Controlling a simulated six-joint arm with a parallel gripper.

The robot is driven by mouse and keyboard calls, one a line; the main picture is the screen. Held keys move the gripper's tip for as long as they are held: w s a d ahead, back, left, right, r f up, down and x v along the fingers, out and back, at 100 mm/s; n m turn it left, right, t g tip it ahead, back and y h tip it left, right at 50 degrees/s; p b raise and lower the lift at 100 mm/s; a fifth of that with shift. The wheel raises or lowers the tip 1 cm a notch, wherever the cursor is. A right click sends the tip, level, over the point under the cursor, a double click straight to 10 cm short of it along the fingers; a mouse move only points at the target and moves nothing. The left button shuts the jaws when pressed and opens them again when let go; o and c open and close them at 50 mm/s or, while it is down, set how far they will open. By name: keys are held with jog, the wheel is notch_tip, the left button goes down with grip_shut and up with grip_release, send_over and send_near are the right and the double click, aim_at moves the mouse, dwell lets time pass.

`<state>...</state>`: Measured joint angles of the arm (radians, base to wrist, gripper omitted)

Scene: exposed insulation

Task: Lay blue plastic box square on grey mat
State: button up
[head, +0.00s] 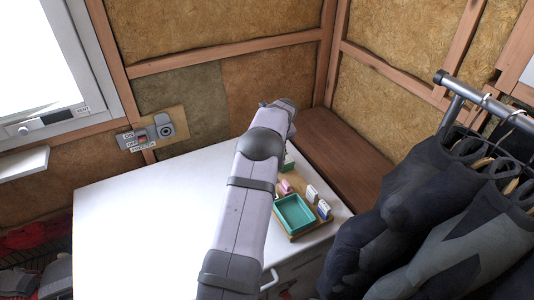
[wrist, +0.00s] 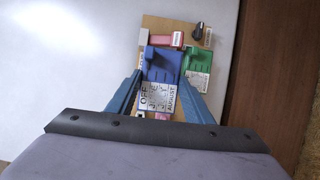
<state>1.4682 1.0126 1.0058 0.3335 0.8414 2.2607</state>
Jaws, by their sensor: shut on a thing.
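In the wrist view the blue plastic box (wrist: 161,63) lies between the two blue fingers of my gripper (wrist: 163,80), which is shut on it. Grey-white labels with dark print (wrist: 158,97) show at the box's near end. A tan board (wrist: 180,24) lies beneath and beyond the box; I cannot tell whether the box touches it. In the head view my arm hides the gripper and the blue box. I cannot make out a grey mat in either view.
A green box (wrist: 202,58) sits close right of the blue one, with a pink box (wrist: 165,39) and black knob (wrist: 198,31) beyond. In the head view a teal tray (head: 294,213) stands by small labelled items. The white table (head: 140,225) is clear on the left.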

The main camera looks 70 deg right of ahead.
jog(key=shift+d+f, duration=0.1)
notch_tip(320, 180, down, 5)
jog(key=b, duration=0.4)
jog(key=shift+b, duration=0.4)
jog(key=shift+f+b, duration=0.4)
jog(key=shift+f, duration=0.7)
jog(key=shift+f, duration=0.25)
jog(key=o, duration=1.8)
jog(key=shift+c, duration=0.2)
jog(key=shift+r+p, duration=3.1)
jog(key=shift+r, duration=0.4)
